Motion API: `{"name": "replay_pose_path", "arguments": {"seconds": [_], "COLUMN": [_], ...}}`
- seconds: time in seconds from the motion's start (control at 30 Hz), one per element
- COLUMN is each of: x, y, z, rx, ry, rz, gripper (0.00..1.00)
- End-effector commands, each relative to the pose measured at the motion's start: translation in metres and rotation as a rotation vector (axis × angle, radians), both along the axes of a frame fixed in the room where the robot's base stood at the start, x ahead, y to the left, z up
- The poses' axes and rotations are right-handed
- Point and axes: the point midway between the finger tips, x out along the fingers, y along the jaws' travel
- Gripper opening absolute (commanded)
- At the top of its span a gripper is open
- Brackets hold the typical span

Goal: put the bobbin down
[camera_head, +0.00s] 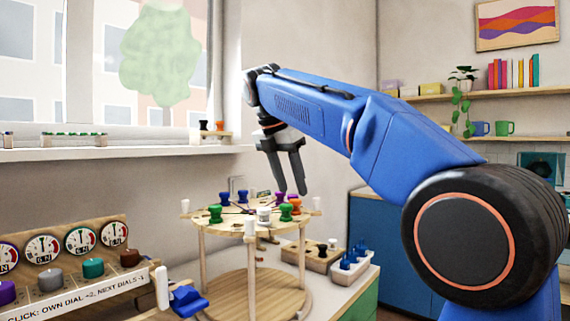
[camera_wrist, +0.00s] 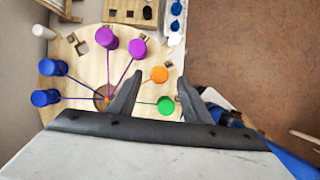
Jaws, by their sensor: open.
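My gripper (camera_head: 291,190) is open and points down over the right side of a round wooden board on legs (camera_head: 242,227). The fingers are apart and hold nothing. In the wrist view, an orange bobbin (camera_wrist: 159,74) stands just beyond the fingertips and a green bobbin (camera_wrist: 166,105) shows between the fingers. Two purple bobbins (camera_wrist: 137,49) (camera_wrist: 109,38) and two blue bobbins (camera_wrist: 53,67) (camera_wrist: 46,97) stand further left. Coloured threads run from bobbins towards a hole in the board. In the head view, another green bobbin (camera_head: 215,213) stands at the left. I cannot tell which bobbin is meant.
A panel with dials (camera_head: 82,240) and coloured knobs stands at the left. White posts (camera_head: 250,229) rise at the board's rim.

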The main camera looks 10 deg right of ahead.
Motion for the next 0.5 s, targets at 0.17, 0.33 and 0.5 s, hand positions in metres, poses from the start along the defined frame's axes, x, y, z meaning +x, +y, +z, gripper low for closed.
{"name": "replay_pose_path", "arguments": {"seconds": [0.17, 0.33, 0.5], "x": [-0.006, -0.01, -0.013], "y": [0.012, 0.018, 0.021], "z": [0.032, 0.052, 0.061], "rx": [0.0, 0.0, 0.0], "ry": [-0.004, -0.002, -0.002], "rz": [0.0, 0.0, -0.001], "gripper": [0.44, 0.44, 0.44]}}
